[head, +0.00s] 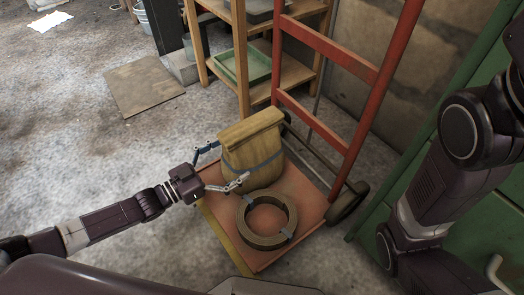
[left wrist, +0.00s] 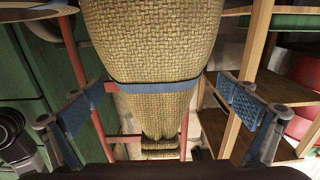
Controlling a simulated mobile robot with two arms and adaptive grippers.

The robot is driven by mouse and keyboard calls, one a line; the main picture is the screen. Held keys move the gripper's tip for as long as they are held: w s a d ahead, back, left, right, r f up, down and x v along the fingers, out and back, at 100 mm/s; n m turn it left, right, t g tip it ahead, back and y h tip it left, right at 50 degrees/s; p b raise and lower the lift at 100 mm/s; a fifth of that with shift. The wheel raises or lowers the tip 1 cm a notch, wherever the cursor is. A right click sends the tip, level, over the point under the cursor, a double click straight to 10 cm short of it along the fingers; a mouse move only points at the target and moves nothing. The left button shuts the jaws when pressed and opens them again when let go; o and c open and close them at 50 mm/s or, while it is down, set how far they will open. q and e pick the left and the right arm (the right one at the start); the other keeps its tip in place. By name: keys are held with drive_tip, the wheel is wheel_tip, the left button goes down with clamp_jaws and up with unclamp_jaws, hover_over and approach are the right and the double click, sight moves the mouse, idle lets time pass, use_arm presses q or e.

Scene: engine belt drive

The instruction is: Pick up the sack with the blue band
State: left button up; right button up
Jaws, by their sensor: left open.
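The tan woven sack (head: 254,144) with the blue band stands upright on the orange-red platform of a hand truck. Its top is folded over. My left gripper (head: 222,167) is open, with one finger on each side of the sack's near left side. In the left wrist view the sack (left wrist: 152,50) lies between the two open fingers (left wrist: 160,115), with visible gaps on both sides, and its blue band crosses at about finger level. My right arm shows at the right of the head view, but its gripper is out of view.
A coiled ring (head: 267,220) lies on the platform (head: 300,252) in front of the sack. The hand truck's red frame (head: 345,68) rises behind it. A wooden shelf (head: 242,60) stands behind, and a green cabinet (head: 480,225) is at the right. The floor at left is mostly clear.

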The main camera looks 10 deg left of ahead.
use_arm(q)
drive_tip(key=b+x, duration=0.5)
drive_tip(key=x, duration=0.2)
drive_tip(key=shift+s+d, duration=0.1)
drive_tip(key=shift+s, duration=0.05)
drive_tip(key=shift+c, duration=0.3)
